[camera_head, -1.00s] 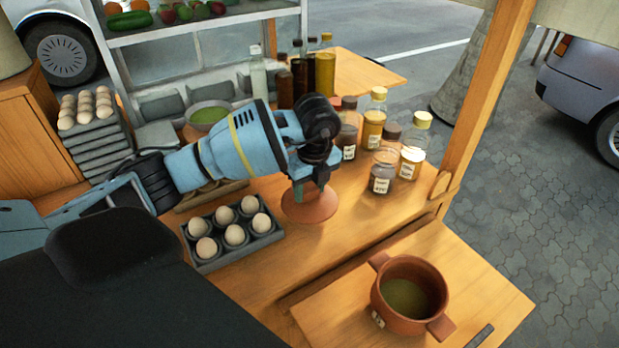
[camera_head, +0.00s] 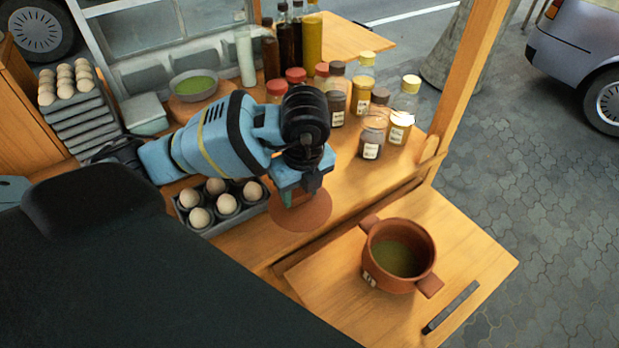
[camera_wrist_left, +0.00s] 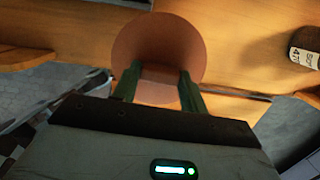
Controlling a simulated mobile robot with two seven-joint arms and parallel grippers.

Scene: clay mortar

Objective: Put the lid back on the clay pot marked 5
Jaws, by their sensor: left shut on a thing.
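The clay pot (camera_head: 412,284) is a round terracotta vessel with two side handles. It stands uncovered on the lower wooden board, with green contents and a pale label whose mark is too small to read. The lid (camera_head: 313,215) is a flat terracotta disc to the pot's upper left, apart from it. My left gripper (camera_head: 297,194) is shut on the lid from above; its fingers hide the grip point. In the left wrist view, the lid (camera_wrist_left: 160,35) shows beyond the gripper's two fingers (camera_wrist_left: 159,74). My right gripper is not in view.
An egg tray (camera_head: 213,224) sits just left of the lid. Several labelled jars (camera_head: 371,142) and bottles stand behind, near a wooden post (camera_head: 468,85). A dark bar (camera_head: 451,307) lies on the board's right side. The board around the pot is mostly clear.

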